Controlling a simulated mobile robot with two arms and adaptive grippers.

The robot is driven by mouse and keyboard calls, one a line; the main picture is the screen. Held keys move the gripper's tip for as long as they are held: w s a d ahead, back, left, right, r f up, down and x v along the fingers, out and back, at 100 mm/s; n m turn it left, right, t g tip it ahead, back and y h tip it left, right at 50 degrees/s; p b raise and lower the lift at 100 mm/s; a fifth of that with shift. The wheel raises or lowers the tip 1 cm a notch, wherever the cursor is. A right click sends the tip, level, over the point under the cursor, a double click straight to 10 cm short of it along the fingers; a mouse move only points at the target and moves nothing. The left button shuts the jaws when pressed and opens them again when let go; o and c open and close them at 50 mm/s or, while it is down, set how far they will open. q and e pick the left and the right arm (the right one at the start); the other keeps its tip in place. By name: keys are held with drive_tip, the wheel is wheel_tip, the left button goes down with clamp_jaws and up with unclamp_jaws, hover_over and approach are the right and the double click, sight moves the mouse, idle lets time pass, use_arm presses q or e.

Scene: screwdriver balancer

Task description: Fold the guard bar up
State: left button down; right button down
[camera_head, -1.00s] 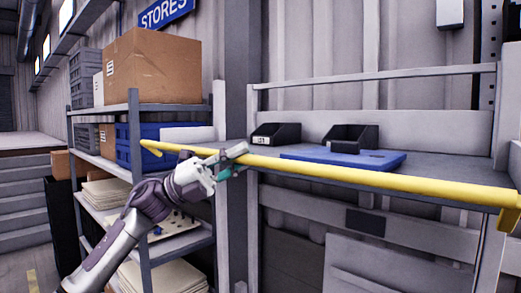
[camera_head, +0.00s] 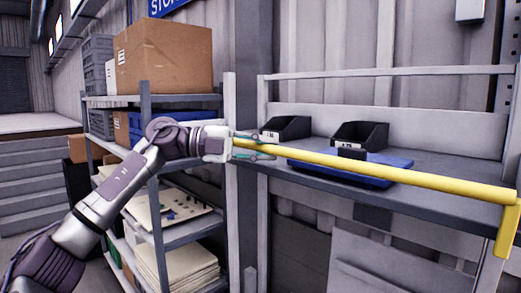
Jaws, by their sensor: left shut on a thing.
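The yellow guard bar (camera_head: 400,172) runs across the front of the workbench, sloping down to the right in the picture. Its right end meets a yellow bracket (camera_head: 507,230) at the right edge. My left gripper (camera_head: 268,149) is at the bar's left end, its fingers closed around it. The gripper's body hides whatever lies behind it there. The bar is not upright. My right gripper is not in view.
The grey workbench (camera_head: 440,195) behind the bar holds two black bins (camera_head: 285,128) (camera_head: 360,135) and a blue flat thing (camera_head: 390,160). A shelf rack (camera_head: 180,100) with a cardboard box (camera_head: 165,58) stands at the left, close behind my left arm.

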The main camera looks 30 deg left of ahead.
use_arm(q)
drive_tip(key=shift+w+d+n+y, duration=0.1)
drive_tip(key=shift+w+n+y, duration=0.15)
drive_tip(key=shift+n+y, duration=0.05)
drive_tip(key=shift+g, duration=0.3)
drive_tip(key=c, duration=1)
unclamp_jaws()
drive_tip(key=shift+c, duration=0.2)
drive_tip(key=v, duration=1.1)
drive_tip(key=shift+a, duration=0.4)
drive_tip(key=shift+s, duration=0.2)
